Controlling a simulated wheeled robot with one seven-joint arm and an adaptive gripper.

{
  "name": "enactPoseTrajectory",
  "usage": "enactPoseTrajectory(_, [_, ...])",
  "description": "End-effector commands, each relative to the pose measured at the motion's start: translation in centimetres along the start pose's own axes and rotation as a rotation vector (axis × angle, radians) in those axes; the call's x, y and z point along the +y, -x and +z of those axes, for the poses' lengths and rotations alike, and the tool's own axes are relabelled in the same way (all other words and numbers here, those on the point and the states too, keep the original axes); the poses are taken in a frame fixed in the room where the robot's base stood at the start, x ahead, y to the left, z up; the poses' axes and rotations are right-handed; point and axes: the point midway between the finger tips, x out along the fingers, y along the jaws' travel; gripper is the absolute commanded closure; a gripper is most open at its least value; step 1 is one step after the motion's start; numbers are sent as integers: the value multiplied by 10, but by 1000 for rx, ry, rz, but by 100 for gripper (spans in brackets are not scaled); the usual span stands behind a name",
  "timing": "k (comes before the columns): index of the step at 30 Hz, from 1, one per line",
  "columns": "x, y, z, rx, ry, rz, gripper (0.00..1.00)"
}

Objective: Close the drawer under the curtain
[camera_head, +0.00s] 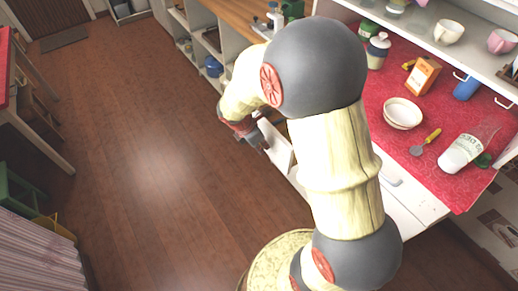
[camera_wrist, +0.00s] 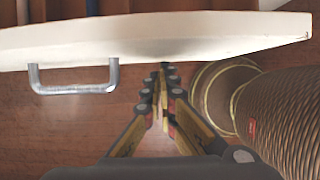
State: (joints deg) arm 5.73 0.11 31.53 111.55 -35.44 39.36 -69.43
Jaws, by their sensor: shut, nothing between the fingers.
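A white drawer front (camera_wrist: 170,36) with a metal bar handle (camera_wrist: 75,88) crosses the upper part of the wrist view. Part of the drawer's inside shows beyond it, so it stands open. In the head view a white drawer panel (camera_head: 276,150) juts from the counter, partly behind my arm. My gripper (camera_wrist: 161,72) is shut and empty, its tips close to the front's lower edge, right of the handle. I cannot tell whether they touch. In the head view my gripper (camera_head: 258,143) is beside the panel. I see no curtain above the drawer.
The red-covered counter (camera_head: 385,135) holds a bowl (camera_head: 402,113), a bottle (camera_head: 462,152) and a carton (camera_head: 422,75). Open shelves (camera_head: 205,45) stand farther back. Pleated, striped cloth (camera_head: 40,262) hangs at the lower left. The wooden floor (camera_head: 150,150) left of my arm is clear.

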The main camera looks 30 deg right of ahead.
Motion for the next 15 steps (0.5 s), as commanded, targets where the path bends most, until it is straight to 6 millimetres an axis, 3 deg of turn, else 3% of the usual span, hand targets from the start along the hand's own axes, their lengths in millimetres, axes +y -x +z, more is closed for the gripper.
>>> enactPoseTrajectory(9, [0, 0, 3, 0, 0, -1, 100])
enactPoseTrajectory(15, [-1, -7, 23, 0, -2, -3, 100])
